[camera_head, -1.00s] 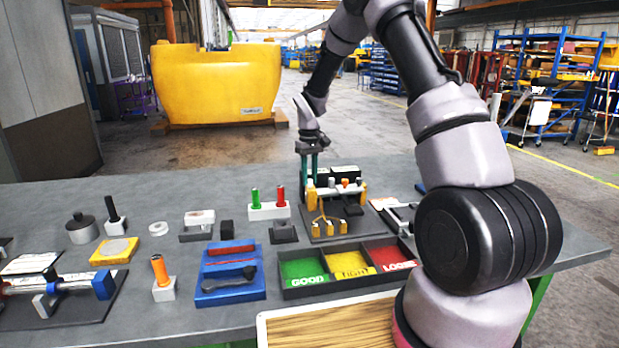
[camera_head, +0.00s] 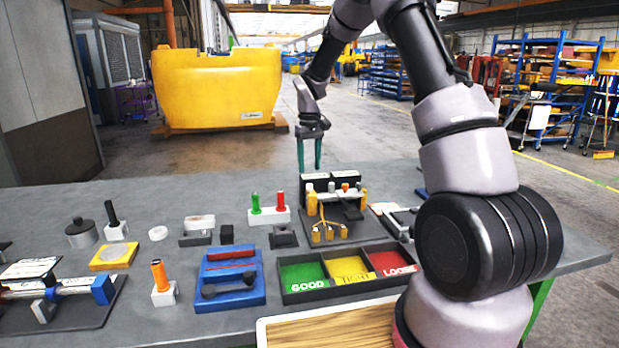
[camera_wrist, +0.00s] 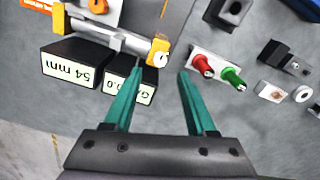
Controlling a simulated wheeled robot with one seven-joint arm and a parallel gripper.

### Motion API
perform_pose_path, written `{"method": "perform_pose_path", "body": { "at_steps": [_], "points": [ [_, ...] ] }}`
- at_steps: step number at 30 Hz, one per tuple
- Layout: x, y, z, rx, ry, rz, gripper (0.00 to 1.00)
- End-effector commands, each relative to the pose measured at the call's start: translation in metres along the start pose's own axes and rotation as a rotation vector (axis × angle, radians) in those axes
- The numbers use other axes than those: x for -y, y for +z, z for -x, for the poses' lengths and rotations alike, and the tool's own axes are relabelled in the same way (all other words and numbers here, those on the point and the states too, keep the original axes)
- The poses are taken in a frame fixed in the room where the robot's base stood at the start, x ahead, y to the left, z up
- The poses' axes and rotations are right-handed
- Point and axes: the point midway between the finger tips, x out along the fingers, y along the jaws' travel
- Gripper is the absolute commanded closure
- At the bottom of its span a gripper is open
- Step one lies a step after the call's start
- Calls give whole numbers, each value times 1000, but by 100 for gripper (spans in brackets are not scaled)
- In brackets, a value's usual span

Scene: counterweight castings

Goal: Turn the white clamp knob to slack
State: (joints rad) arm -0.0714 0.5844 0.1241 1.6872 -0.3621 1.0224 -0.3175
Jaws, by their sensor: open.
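The measuring fixture (camera_head: 330,230) stands on the bench with yellow posts. A white clamp knob (camera_head: 310,187) tops its left yellow post; the knob also shows in the wrist view (camera_wrist: 160,60). My gripper (camera_head: 309,168) has long green fingers, points down and is above the knob. In the wrist view my gripper (camera_wrist: 160,73) is open and empty, with the knob between and just beyond the fingertips, seemingly untouched. The knob's turned position is too small to read.
Black labelled blocks (camera_wrist: 75,63) stand close behind the fixture. A white stand with red and green handles (camera_head: 270,215) is on its left. A tray marked GOOD, TIGHT and LOOSE (camera_head: 283,298) lies in front. A grey knob and an orange knob (camera_wrist: 97,5) are nearby.

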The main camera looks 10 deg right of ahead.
Motion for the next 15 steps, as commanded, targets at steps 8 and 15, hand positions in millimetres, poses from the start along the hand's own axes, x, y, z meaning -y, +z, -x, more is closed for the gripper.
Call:
{"method": "perform_pose_path", "body": {
  "at_steps": [8,15],
  "points": [
    [0,0,40,-1,1,2,44],
    [0,0,46,0,1,1,44]
  ]
}}
